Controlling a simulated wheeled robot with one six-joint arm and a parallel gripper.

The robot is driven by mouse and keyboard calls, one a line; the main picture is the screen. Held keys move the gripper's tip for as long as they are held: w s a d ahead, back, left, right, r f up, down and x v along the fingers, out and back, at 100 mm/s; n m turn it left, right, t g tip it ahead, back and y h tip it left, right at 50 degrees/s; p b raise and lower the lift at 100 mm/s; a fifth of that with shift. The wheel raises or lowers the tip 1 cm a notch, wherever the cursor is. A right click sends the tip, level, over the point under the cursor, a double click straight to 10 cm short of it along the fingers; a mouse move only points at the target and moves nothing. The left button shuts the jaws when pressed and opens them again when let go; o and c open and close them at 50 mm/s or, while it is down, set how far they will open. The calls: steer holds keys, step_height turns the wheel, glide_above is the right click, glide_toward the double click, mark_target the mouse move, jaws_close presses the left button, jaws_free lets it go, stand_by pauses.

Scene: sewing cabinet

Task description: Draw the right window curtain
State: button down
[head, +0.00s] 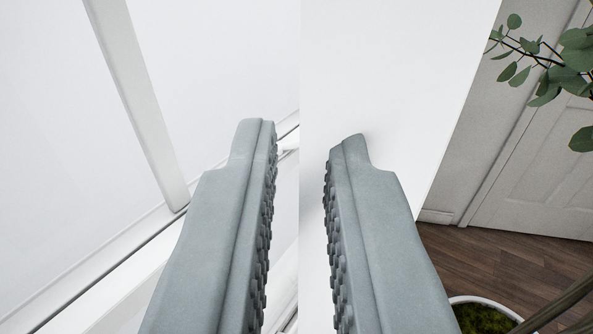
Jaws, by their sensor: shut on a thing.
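The right window curtain (400,90) is a plain white panel that fills the middle and right of the view. Its straight left edge runs down between the two grey fingers of my gripper (304,132). My gripper is shut on the curtain near this edge, with the right finger in front of the panel. The ridged inner pads face each other, and the exact contact is hard to see. Behind and left of the edge is the window with its pale pane (50,110) and white bar (138,100).
A white sill (100,290) runs along the lower left. At the right, a leafy plant (575,60) stands close, with a white pot (490,300) below. Behind it are a pale door (540,165) and dark wood floor (530,262).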

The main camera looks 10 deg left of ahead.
steer(key=s+a, duration=0.2)
steer(key=s, duration=0.4)
steer(key=shift+a, duration=0.25)
steer(key=shift+f, duration=0.15)
steer(key=c, duration=1.5)
jaws_free()
steer(key=shift+s+a, duration=0.1)
steer(key=shift+s, duration=0.05)
steer(key=shift+c, duration=0.2)
steer(key=shift+s, duration=0.1)
steer(key=v, duration=1.7)
steer(key=shift+s, duration=0.2)
